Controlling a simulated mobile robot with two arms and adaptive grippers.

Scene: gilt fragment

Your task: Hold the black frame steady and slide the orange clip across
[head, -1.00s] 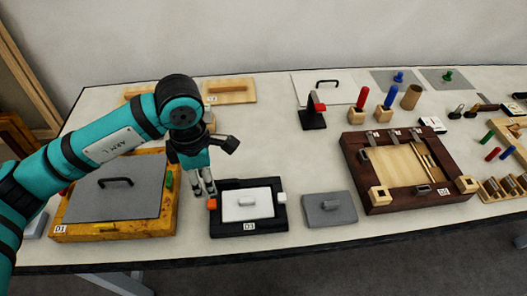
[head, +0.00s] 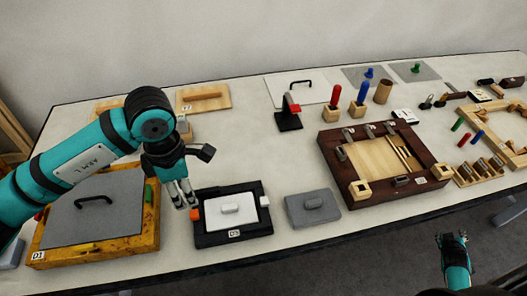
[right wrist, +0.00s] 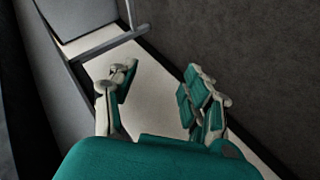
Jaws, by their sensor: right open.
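The black frame (head: 238,238), labelled D3, lies on the table around a white panel (head: 231,203) with a white handle. The orange clip (head: 195,215) sits at the frame's left side. A white block (head: 264,201) sits at its right side. My left gripper (head: 183,198) points down just behind and left of the orange clip; contact and the gap between its fingers are unclear. My right gripper (head: 452,240) is low at the right, in front of the table and far from the frame. In the right wrist view it (right wrist: 160,85) is open and empty.
A yellow-edged box (head: 95,252) with a grey lid stands left of the frame. A red-and-black stand (head: 288,115) is behind. The table's front edge is close.

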